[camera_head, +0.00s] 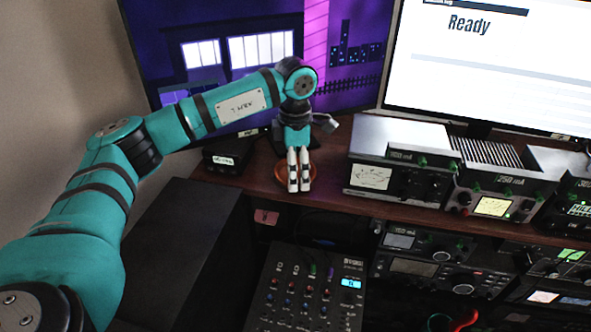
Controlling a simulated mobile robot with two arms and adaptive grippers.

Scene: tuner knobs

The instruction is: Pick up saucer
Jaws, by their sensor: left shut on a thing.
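An orange-brown saucer (281,176) sits on the wooden desk, below the purple monitor and left of the radio units. My left gripper (299,186) points down over it, with its two pale fingers close together. The fingers cover the saucer's middle, and its rim shows at the left and a little at the right. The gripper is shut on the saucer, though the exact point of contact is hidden. I cannot tell whether the saucer is lifted off the desk. My right gripper is not in view.
A radio unit (399,187) stands close to the right of the gripper. A small black box (226,160) stands to the left. Monitors rise behind, with the purple one (240,50) near my arm. A mixer (310,290) lies lower in front. The desk edge is close.

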